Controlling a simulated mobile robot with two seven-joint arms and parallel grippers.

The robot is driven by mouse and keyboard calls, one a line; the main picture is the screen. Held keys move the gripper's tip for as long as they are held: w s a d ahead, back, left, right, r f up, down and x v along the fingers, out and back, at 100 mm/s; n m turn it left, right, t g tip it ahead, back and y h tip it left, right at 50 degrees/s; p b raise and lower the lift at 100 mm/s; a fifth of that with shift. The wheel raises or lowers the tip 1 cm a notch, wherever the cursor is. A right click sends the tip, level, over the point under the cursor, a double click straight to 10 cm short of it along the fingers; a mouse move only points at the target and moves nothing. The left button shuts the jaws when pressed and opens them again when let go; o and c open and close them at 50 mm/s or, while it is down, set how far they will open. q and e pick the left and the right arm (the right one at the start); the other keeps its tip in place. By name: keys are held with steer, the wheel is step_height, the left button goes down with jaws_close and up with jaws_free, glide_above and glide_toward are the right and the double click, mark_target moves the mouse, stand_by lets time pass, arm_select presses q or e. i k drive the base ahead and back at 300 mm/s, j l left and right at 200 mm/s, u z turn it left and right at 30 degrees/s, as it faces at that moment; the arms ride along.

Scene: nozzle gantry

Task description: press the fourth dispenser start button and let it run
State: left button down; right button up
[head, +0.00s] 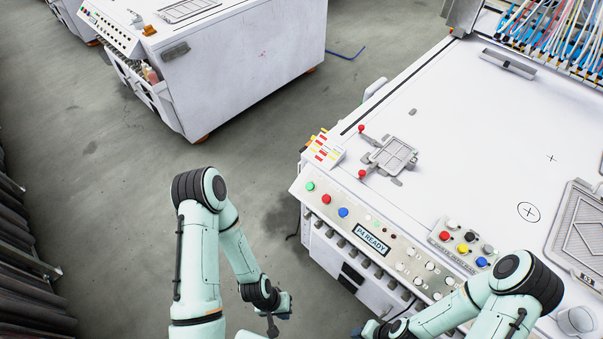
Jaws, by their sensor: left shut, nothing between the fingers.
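The near white machine has a sloped control panel (328,224) on its front edge. A green button (310,186), a red button (326,199) and a blue button (343,212) sit in a row at its left end. A display (371,241) to their right reads "P4 READY". My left gripper (272,327) is shut and empty, pointing down at the bottom of the view, in front of the machine and apart from the buttons. My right gripper (368,331) shows only partly at the bottom edge; its fingers are hidden.
A second panel (466,243) with several coloured knobs stands right of the display, near my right arm. Yellow and red labelled blocks (323,150) and a small grey clamp fixture (391,156) are behind the buttons. Another white machine (250,60) stands across open grey floor.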

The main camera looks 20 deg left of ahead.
mark_target(310, 186)
steer(key=i+j+z, duration=0.1)
steer(key=j, duration=0.3)
steer(key=i+j, duration=0.15)
steer(key=j, duration=0.2)
steer(key=i+j+z, duration=0.15)
steer(key=j, duration=0.25)
steer(key=k, duration=0.05)
